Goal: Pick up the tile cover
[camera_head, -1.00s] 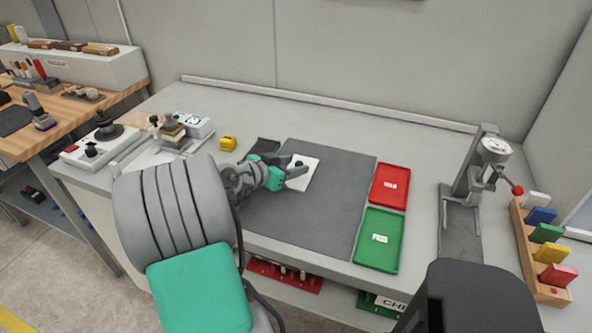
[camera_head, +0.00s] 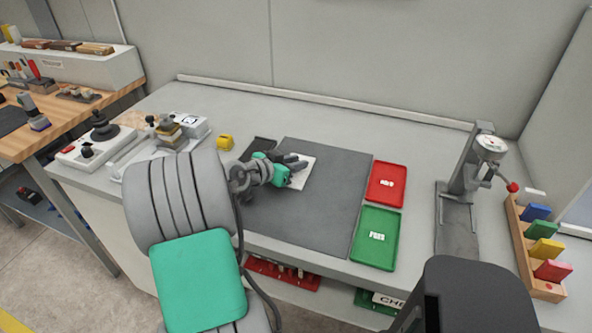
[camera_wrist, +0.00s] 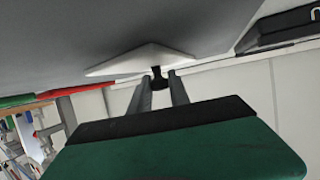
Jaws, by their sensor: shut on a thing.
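The tile cover appears to be the white square plate (camera_head: 302,178) on the dark grey mat, left of its middle; it also shows in the wrist view (camera_wrist: 140,60) as a pale, flat shape against the grey surface. A small dark piece like a knob (camera_wrist: 158,76) stands at its near edge in that view. My gripper (camera_head: 296,163) is at the plate, its dark fingers partly covering it. In the wrist view my gripper (camera_wrist: 160,80) has its two fingers closed around the dark piece. I cannot tell whether the plate is clear of the mat.
The grey mat (camera_head: 325,205) is mostly bare. Right of it lie a red tray (camera_head: 386,184) and a green tray (camera_head: 376,238). A gauge stand (camera_head: 462,190) stands farther right. A small yellow object (camera_head: 225,142) and a bench device (camera_head: 172,134) are at the left.

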